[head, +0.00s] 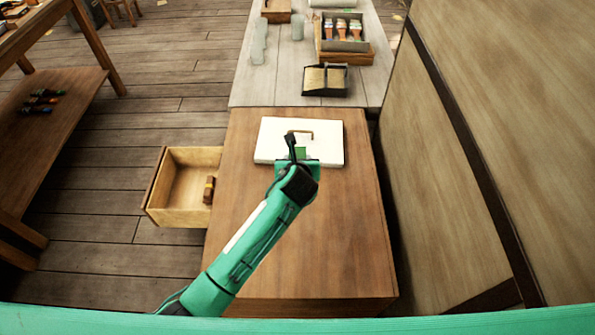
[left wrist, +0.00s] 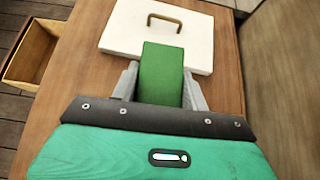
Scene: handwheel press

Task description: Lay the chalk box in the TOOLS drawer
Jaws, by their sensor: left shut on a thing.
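A green box (left wrist: 162,73), which I take to be the chalk box, is between the fingers of my left gripper (left wrist: 160,88). In the head view a small part of the green box (head: 301,153) shows at the tip of my left gripper (head: 300,163), over the cabinet top by a white slab. An open wooden drawer (head: 180,190) sticks out of the cabinet's left side. It also shows in the left wrist view (left wrist: 30,55). No TOOLS label is readable. My right gripper is not in view.
The white slab (head: 330,150) with a brass handle (head: 303,133) lies on the wooden cabinet (head: 345,220). A small brown item (head: 209,189) lies at the drawer's right side; the rest of the drawer looks empty. A grey table (head: 285,85) with trays is behind. A wooden panel rises at right.

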